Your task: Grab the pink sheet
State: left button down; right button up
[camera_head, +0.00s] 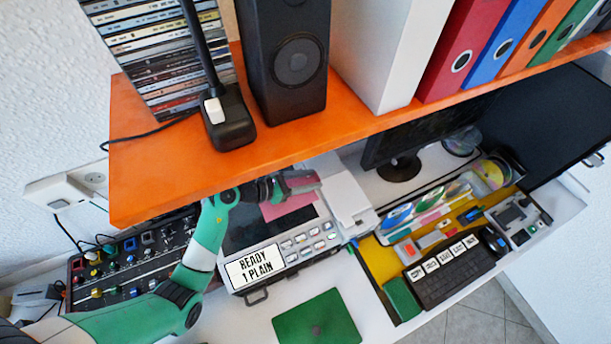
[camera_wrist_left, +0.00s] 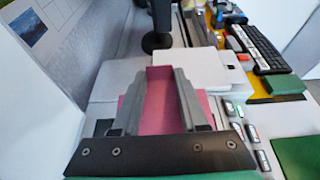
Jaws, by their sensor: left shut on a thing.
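The pink sheet (camera_head: 288,206) shows in the head view below my left gripper (camera_head: 305,182), over the dark top of the printer-like device (camera_head: 275,255). In the left wrist view the pink sheet (camera_wrist_left: 158,112) lies between and beneath the two grey fingers of my left gripper (camera_wrist_left: 165,75), and pink shows beside the right finger too. My left gripper is shut on the pink sheet. The fingers hide part of the sheet, and how far it is lifted is hard to tell. My right gripper is in neither view.
An orange shelf (camera_head: 340,130) overhangs close above my left arm, bearing a speaker (camera_head: 292,60) and binders (camera_head: 460,50). A white block (camera_head: 345,195) stands right of the gripper. A knob panel (camera_head: 130,262) is at left, a yellow tray (camera_head: 380,262) at right. A green mat (camera_head: 315,318) lies in front.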

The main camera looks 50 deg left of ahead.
pick_arm(q)
jog(key=r, duration=0.1)
jog(key=d+r+p, duration=0.1)
jog(key=s+d+r, duration=0.1)
jog(key=r, duration=0.1)
jog(key=shift+d, duration=0.25)
jog(key=s+d+r+p, duration=0.3)
jog(key=s+d, duration=0.1)
jog(key=d, duration=0.4)
jog(key=shift+d+r+p, duration=0.2)
jog(key=shift+d+p, duration=0.05)
jog(key=shift+p, duration=0.1)
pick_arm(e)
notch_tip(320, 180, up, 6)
